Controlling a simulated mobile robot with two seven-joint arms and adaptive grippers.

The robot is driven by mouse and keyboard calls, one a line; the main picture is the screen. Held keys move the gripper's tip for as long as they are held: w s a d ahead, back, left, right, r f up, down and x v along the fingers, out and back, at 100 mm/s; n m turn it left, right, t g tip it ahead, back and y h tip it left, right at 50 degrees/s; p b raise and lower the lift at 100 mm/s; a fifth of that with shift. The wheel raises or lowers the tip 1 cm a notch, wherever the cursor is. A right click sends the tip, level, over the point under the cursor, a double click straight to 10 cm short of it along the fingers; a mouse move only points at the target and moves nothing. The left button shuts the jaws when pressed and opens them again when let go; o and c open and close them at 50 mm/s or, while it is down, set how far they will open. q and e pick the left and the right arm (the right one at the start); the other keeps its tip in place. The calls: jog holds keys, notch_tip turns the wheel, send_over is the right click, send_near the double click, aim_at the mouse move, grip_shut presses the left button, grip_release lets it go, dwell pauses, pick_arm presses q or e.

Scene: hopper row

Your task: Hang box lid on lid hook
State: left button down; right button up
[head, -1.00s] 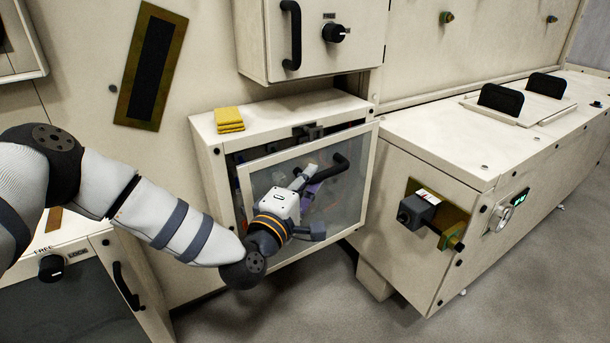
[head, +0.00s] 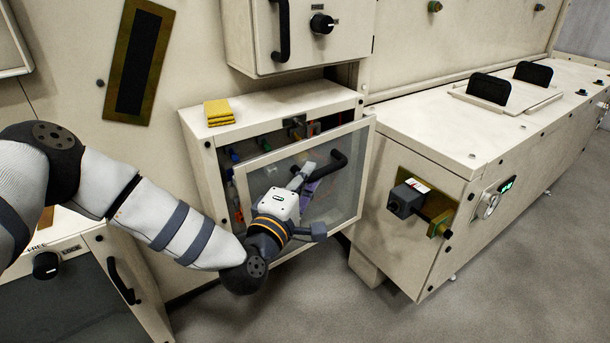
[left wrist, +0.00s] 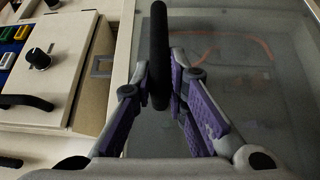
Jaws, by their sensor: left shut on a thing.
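The box lid (head: 346,192) is a pale frame around a clear panel, on the front of the low box (head: 200,140). Its top edge stands out from the box, with a gap above. My left gripper (head: 306,172) is shut on the lid's black handle (head: 334,164). In the left wrist view the handle (left wrist: 158,40) lies between the purple-padded fingers, with the clear panel (left wrist: 240,60) behind. I cannot tell for sure which fitting is the lid hook; a grey block on a brass plate (head: 408,198) projects from the bench on the right. My right gripper is not in view.
Yellow cloths (head: 219,112) lie on the box top. An upper cabinet (head: 350,40) hangs above, and a long bench (head: 430,130) stands close on the right. Another cabinet (head: 80,250) is at lower left. The floor (head: 300,310) in front is clear.

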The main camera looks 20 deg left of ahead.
pick_arm(q)
jog(key=s+d+p, duration=0.3)
jog(key=s+d, duration=0.5)
jog(key=d, duration=0.3)
jog(key=shift+s, duration=0.25)
dwell(0.3)
